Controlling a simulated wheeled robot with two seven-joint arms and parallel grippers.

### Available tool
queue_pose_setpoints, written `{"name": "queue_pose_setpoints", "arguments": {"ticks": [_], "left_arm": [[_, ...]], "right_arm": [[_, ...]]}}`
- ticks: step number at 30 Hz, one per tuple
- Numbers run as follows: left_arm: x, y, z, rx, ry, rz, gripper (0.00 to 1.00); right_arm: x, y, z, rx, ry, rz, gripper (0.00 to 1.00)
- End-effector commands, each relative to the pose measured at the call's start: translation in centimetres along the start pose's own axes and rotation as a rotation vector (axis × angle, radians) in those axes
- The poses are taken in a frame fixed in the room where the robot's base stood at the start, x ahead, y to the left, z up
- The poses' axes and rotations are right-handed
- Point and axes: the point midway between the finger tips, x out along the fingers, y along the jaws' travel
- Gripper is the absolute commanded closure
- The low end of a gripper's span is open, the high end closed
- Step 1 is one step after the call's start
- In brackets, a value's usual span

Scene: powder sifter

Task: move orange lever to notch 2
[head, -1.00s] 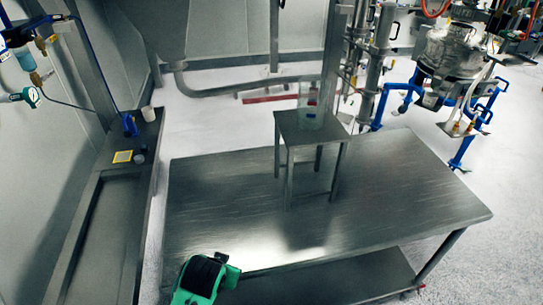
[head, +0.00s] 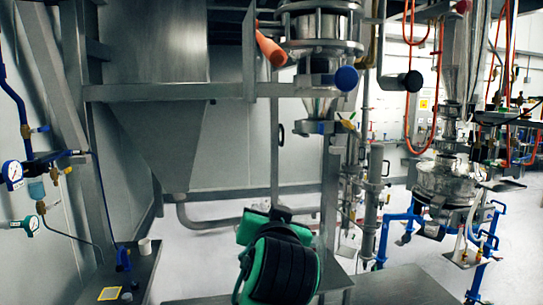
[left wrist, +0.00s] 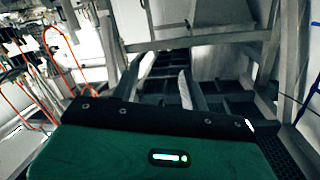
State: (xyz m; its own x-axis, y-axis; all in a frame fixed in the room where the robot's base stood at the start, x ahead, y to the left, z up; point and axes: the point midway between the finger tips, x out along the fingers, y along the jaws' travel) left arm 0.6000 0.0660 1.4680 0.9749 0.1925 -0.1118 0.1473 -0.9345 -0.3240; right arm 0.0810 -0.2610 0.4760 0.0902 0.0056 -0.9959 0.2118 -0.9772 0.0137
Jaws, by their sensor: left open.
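The orange lever (head: 270,49) shows in the head view at the upper middle. It slants down to the right beside the grey upright of the frame, left of the steel sifter body (head: 318,32). Its notches are too small to make out. My left arm, green and black, rises from the bottom middle. My left gripper (head: 266,213) is well below the lever and apart from it, its fingertips hard to see here. In the left wrist view its two grey fingers (left wrist: 157,84) are spread with nothing between them. The lever cannot be made out there. My right gripper is out of view.
A horizontal steel beam (head: 180,92) crosses below the lever. Dark blue (head: 346,78) and black (head: 411,81) round knobs stick out at the right. A steel hopper (head: 155,140) hangs at the left. A metal table (head: 400,285) lies at the bottom.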

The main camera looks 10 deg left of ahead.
Motion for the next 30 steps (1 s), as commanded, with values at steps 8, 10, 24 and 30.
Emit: {"name": "queue_pose_setpoints", "arguments": {"ticks": [8,10,24,30], "left_arm": [[-9.2,-3.1,-14.2,-0.059,0.269,-0.138,0.55],[-11.7,-3.8,-16.7,-0.074,0.326,-0.168,0.55],[-16.8,-5.7,-22.2,-0.113,0.450,-0.242,0.55],[-13.7,-6.7,-23.8,-0.111,0.447,-0.243,0.55]], "right_arm": [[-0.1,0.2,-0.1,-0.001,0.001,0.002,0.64],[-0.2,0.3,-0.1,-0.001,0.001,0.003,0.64],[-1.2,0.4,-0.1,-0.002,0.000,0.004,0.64],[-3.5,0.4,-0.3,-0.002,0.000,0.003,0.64]]}}
